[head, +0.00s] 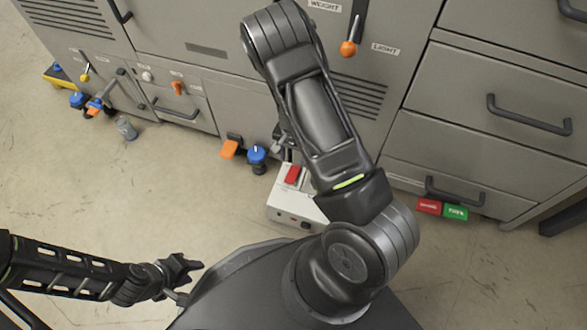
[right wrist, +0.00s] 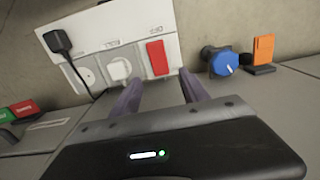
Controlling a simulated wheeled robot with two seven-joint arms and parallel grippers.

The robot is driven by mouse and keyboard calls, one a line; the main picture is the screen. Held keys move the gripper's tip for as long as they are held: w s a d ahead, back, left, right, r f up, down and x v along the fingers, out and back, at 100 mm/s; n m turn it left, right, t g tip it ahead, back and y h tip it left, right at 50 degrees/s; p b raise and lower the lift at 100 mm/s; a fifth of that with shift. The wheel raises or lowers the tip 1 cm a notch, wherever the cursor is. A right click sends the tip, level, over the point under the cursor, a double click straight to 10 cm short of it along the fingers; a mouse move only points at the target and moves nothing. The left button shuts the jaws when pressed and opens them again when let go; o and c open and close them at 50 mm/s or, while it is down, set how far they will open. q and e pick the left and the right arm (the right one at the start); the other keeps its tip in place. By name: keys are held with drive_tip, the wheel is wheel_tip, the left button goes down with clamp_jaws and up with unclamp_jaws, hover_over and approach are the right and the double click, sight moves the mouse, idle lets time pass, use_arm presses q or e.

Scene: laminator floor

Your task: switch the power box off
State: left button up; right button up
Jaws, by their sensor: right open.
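The power box is a white box (head: 283,208) on the floor by the cabinet base, partly hidden by my right arm in the head view. In the right wrist view its white face (right wrist: 119,28) fills the upper middle. A red rocker switch (right wrist: 157,58) sits on that face; it also shows in the head view (head: 293,175). My right gripper (right wrist: 160,92) is open and empty, its two fingers pointing at the box just short of the red switch. In the head view my arm mostly hides it. My left gripper (head: 188,274) looks open and empty, low at the left, far from the box.
A white plug (right wrist: 119,69) and a black plug (right wrist: 57,41) with a cord sit on the box. A blue knob (right wrist: 223,62) and an orange piece (right wrist: 263,49) stand beside it. Red (head: 429,206) and green (head: 455,212) blocks lie to the right. Floor at left is mostly clear.

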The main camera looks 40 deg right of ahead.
sight(294, 172)
wheel_tip(294, 172, down, 8)
drive_tip(key=b, duration=0.3)
drive_tip(key=shift+r, duration=0.1)
drive_tip(key=shift+c, duration=0.4)
clamp_jaws()
